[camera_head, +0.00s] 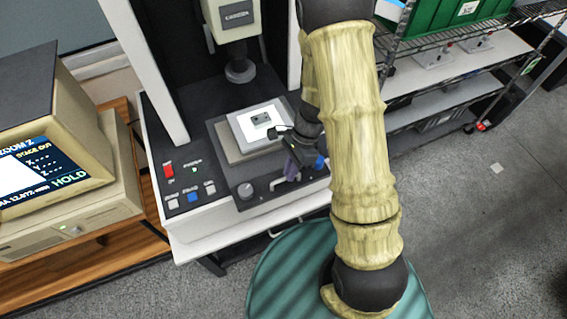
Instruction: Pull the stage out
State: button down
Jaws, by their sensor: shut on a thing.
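The stage (222,139) is a dark sliding plate on the bed of the measuring machine. It bears a grey block and a white plate (246,120) with a small grey part on it. A light bar handle (278,184) is at the stage's front edge. My gripper (292,170) is at the right part of this handle and shut on it. My wrist and arm hide the right side of the stage, and the fingertips show only in part.
The machine's probe head (240,68) hangs behind the stage. Buttons and a knob (245,191) are on the front panel. A monitor (45,165) showing "STAGE OUT" and "HOLD" stands at left. A wire shelf with a green crate (440,18) is at right; floor there is mostly clear.

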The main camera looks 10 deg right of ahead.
jog(key=shift+s+d, duration=0.15)
jog(key=shift+s, duration=0.4)
jog(key=shift+w, duration=0.2)
jog(key=c, duration=1.5)
grip_release()
jog(key=shift+w+r, duration=0.1)
jog(key=b+v, duration=0.1)
jog(key=v, duration=1.6)
jog(key=shift+r, duration=0.2)
